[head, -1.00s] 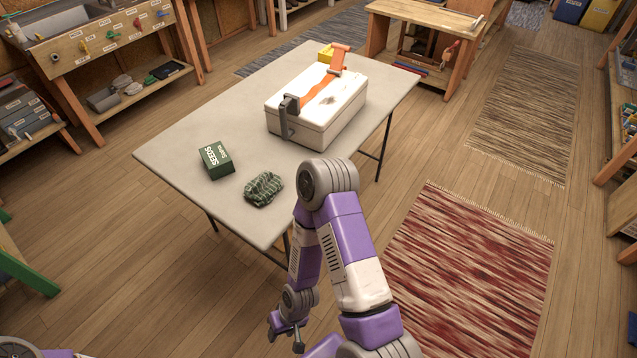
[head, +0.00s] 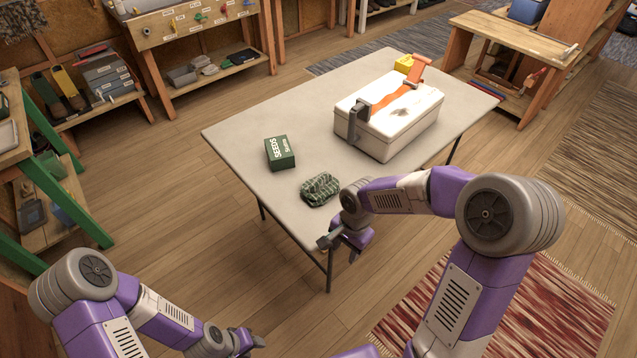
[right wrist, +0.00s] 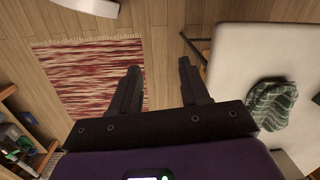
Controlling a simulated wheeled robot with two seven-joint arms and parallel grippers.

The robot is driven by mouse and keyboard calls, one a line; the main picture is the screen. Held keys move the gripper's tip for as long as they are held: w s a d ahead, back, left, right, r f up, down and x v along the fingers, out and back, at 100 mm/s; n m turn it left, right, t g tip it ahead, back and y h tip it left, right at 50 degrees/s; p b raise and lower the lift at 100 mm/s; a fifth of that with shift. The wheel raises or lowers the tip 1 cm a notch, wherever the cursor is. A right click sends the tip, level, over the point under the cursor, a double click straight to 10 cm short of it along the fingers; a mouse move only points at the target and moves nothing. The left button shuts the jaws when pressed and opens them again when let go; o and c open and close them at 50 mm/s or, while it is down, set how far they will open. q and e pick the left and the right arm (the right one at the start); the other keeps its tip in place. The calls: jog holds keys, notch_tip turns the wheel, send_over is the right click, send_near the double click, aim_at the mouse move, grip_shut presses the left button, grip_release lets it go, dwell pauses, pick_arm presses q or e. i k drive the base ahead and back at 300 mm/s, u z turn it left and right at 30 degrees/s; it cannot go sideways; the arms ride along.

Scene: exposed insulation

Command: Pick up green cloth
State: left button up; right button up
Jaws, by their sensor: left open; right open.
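The green cloth (head: 320,189), dark green with pale stripes, lies crumpled near the front edge of the grey table (head: 240,130). It also shows at the right in the right wrist view (right wrist: 272,104), to the side of the fingers. My right gripper (head: 342,250) is open and empty, beside the table's front edge, a little nearer to me than the cloth and apart from it. In the right wrist view its two fingers (right wrist: 158,85) are spread over the floor. My left gripper (head: 254,341) is open at the bottom of the head view, away from the table.
A green seeds box (head: 280,153) stands left of the cloth. A red striped rug (head: 540,310) lies on the floor at right.

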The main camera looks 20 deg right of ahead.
aim_at(317, 190)
jog(key=i, duration=0.9)
